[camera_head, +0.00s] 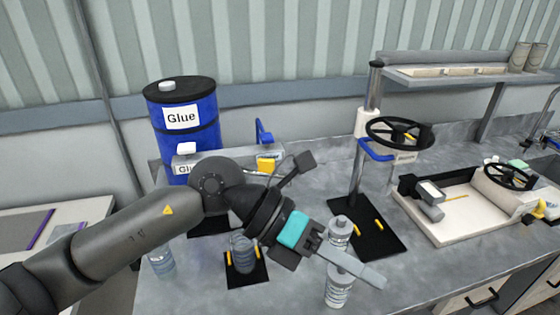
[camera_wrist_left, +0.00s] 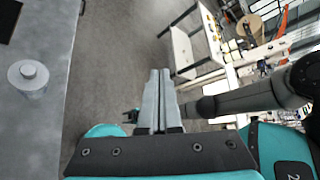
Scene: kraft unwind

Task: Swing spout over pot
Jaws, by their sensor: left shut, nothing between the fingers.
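My left gripper (camera_head: 378,279) reaches across the bench with its grey fingers together and nothing between them. Its closed fingers also show in the left wrist view (camera_wrist_left: 157,75). A clear pot-like jar (camera_head: 242,254) stands upright on a small black mat, left of and below my left wrist, apart from the fingers. A blue bent piece (camera_head: 264,132), perhaps the spout or its handle, rises beside the glue drum (camera_head: 185,115). My wrist partly hides the glue unit below it. A small dark shape in the left wrist view (camera_wrist_left: 130,116) looks like my right gripper; its jaws are unclear.
Clear bottles (camera_head: 339,287) stand close to my left fingers, and another bottle (camera_head: 162,260) stands at left. A post press with a black handwheel (camera_head: 398,133) stands on a black base right of centre. A white tray (camera_head: 470,225) holds equipment at right.

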